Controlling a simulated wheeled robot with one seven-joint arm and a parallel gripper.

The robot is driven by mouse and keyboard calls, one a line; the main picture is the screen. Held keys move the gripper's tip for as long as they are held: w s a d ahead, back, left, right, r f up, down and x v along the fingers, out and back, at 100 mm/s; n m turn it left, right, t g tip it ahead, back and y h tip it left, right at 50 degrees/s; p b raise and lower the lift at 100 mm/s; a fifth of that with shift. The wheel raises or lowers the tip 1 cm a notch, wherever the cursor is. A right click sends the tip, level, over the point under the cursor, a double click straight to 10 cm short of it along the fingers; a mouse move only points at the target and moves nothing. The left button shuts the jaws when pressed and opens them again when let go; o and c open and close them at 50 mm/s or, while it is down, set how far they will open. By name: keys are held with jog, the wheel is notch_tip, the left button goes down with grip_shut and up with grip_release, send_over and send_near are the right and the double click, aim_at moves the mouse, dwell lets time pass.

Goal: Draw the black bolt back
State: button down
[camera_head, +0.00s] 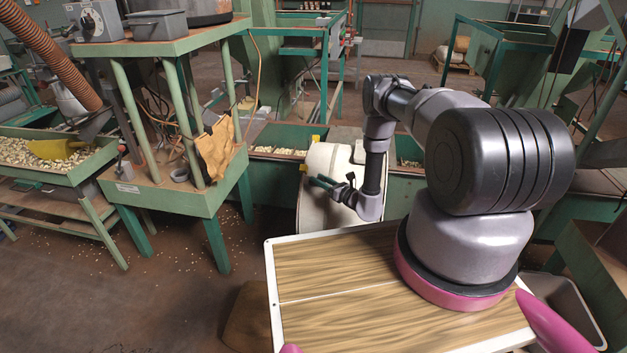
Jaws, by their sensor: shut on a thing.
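My gripper (322,183) is at the front of a pale, rounded hopper-like body (318,205), beyond the far edge of my wooden-topped base. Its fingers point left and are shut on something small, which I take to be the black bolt. The bolt itself cannot be made out at this size. My wrist comes down to the right of the fingers and hides part of the pale body. Two small yellow parts show at the pale body's left and upper edge.
A green stand (180,195) with a tan cloth (215,150) stands to the left. A green trough of nuts (50,160) with a yellow scoop (62,149) is at far left. Green bins line the back. The floor at lower left is open, with scattered nuts.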

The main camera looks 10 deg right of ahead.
jog(key=shift+s+d+f, duration=0.2)
jog(key=shift+s+f, duration=0.05)
jog(key=c, duration=0.5)
grip_release()
jog(key=shift+c, duration=0.2)
jog(key=shift+o, duration=0.2)
jog(key=shift+r, duration=0.1)
jog(key=shift+w, duration=0.1)
jog(key=v, duration=1.1)
jog(key=shift+w, duration=0.1)
